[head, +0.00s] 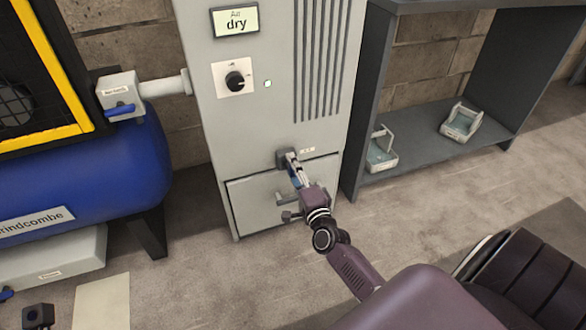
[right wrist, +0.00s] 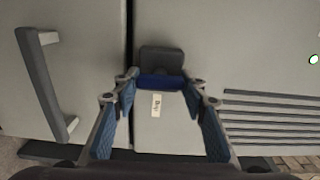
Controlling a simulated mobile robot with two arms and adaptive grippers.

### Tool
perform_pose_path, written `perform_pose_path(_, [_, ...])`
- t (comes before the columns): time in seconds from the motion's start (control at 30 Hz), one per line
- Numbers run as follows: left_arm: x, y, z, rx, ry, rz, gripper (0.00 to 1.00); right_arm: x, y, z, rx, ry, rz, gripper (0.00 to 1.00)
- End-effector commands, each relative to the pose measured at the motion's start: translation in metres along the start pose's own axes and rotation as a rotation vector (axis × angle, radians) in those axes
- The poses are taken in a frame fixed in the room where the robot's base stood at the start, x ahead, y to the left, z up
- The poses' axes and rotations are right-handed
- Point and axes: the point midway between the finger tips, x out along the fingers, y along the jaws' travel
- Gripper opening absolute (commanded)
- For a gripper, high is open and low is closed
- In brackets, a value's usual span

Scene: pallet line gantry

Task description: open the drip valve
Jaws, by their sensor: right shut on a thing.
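The valve is a dark block (head: 286,157) on the front of the grey dryer cabinet, just above its lower panel. A small label sits beside it, too small to read surely. In the right wrist view the valve block (right wrist: 160,60) carries a short blue lever (right wrist: 160,82), lying crosswise in that picture. My right gripper (head: 293,162) reaches the valve from the front. In the right wrist view its fingertips (right wrist: 160,84) are at the two ends of the blue lever, shut on it. In the head view the gripper mostly hides the lever.
The cabinet (head: 215,130) has a dial (head: 235,81) and a "dry" display (head: 235,21). A drawer-like panel with a handle (head: 285,198) is below the valve. A blue tank (head: 110,165) with a blue-levered pipe valve (head: 120,109) stands left; a shelf (head: 435,158) with two trays stands right.

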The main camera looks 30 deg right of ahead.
Motion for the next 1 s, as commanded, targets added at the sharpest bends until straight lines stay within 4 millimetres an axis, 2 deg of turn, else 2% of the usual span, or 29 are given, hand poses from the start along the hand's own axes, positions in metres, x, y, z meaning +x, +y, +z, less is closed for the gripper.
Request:
perform_pose_path(0.63, [0.0017, 0.0000, -0.0011, 0.001, 0.008, 0.002, 0.32, 0.0001, 0.0001, -0.0013, 0.055, 0.002, -0.001, 0.15])
perform_pose_path(0.67, [0.0018, 0.0000, -0.0012, 0.001, 0.008, 0.002, 0.32, 0.0001, 0.0001, -0.0013, 0.055, 0.002, -0.001, 0.41])
perform_pose_path(0.7, [0.0019, -0.0001, -0.0014, 0.001, 0.009, 0.002, 0.32, 0.0001, 0.0001, -0.0013, 0.055, 0.002, -0.001, 0.45])
perform_pose_path(0.83, [0.0020, -0.0001, -0.0018, 0.001, 0.010, 0.002, 0.32, 0.0001, 0.0002, -0.0009, 0.054, 0.001, 0.000, 0.58])
perform_pose_path(1.0, [0.0021, -0.0002, -0.0020, 0.001, 0.011, 0.002, 0.32, 0.0001, 0.0002, -0.0004, 0.053, 0.001, 0.000, 0.58])
